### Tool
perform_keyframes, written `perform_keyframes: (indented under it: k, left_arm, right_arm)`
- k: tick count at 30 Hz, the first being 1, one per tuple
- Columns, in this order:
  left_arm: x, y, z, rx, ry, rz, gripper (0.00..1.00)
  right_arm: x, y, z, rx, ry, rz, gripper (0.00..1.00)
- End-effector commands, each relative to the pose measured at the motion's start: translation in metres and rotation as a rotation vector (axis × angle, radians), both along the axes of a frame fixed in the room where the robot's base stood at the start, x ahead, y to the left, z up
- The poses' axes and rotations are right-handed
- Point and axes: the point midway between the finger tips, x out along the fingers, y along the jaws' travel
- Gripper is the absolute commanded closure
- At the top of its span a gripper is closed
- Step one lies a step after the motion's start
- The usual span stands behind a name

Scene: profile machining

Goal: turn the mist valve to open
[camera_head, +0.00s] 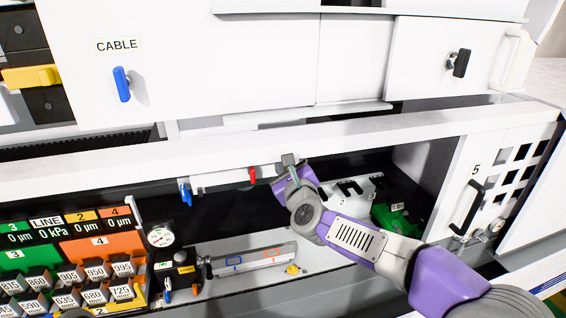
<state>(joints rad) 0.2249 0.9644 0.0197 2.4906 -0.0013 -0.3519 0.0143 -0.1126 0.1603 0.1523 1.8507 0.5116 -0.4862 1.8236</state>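A white rail below the front beam carries small valves. A blue-handled valve (185,194) hangs at its left and a red-handled valve (252,175) hangs nearer the middle. I cannot read a label that says which is the mist valve. My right arm comes in from the lower right. My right gripper (290,162) is at the right part of the rail, to the right of the red handle. Its fingertips are small and overlap the rail, so any handle between them is hidden and I cannot tell if they are shut. My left gripper is not in view.
A pressure gauge (161,236) and a black block with small levers (178,272) stand below the rail. Orange and green labelled blocks (98,247) fill the lower left. A white door with a black handle (469,206) is at right. The beam overhangs the recess.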

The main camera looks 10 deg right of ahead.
Motion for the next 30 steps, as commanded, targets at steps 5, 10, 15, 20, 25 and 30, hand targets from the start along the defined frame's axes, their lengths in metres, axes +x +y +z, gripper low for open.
perform_keyframes:
  k: [5,10,15,20,25,30]
  left_arm:
    - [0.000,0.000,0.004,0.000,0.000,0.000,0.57]
    - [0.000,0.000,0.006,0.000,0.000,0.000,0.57]
    - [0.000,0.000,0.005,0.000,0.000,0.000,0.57]
    - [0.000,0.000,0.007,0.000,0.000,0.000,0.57]
    - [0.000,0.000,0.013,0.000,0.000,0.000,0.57]
    - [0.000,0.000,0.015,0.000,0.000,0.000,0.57]
  right_arm:
    - [0.000,0.000,0.001,-0.223,-0.008,0.000,1.00]
    - [0.000,0.000,0.000,-0.317,-0.012,0.001,1.00]
    - [0.000,0.000,0.000,-0.318,-0.012,0.001,1.00]
    - [0.000,0.001,0.001,-0.370,-0.013,0.001,1.00]
    - [0.000,0.000,0.001,-0.587,-0.020,0.001,1.00]
    - [0.000,0.000,0.001,-0.712,-0.025,0.001,1.00]
